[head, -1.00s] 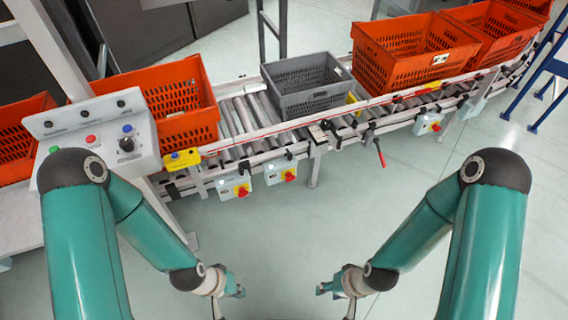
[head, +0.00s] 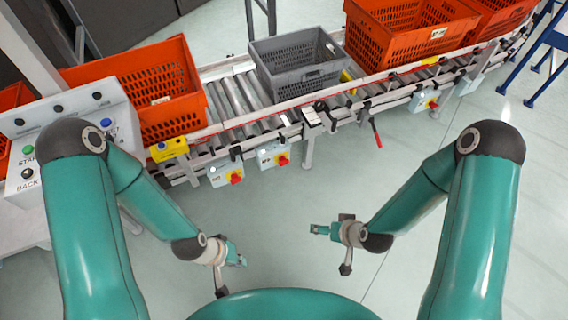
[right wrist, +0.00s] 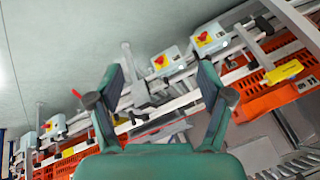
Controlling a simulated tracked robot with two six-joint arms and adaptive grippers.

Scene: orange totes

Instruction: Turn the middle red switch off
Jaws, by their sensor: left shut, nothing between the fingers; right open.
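Three red rotary switches on yellow plates sit on grey boxes along the conveyor's front side. The left red switch (head: 236,178) and the middle red switch (head: 283,159) are close together; the right red switch (head: 433,104) is farther along. The middle one also shows in the right wrist view (right wrist: 159,62), beyond and between the fingers; its exact setting is too small to tell. My left gripper (head: 241,261) is shut and empty, over the floor in front of the conveyor. My right gripper (head: 315,229) is open and empty, apart from the switches; its fingers spread in the right wrist view (right wrist: 161,70).
The roller conveyor (head: 232,102) carries a grey crate (head: 298,85) and orange totes (head: 150,105). A control panel (head: 108,112) with buttons stands at the left. A red lever (head: 376,133) hangs from the conveyor's front. The floor (head: 400,160) before it is clear.

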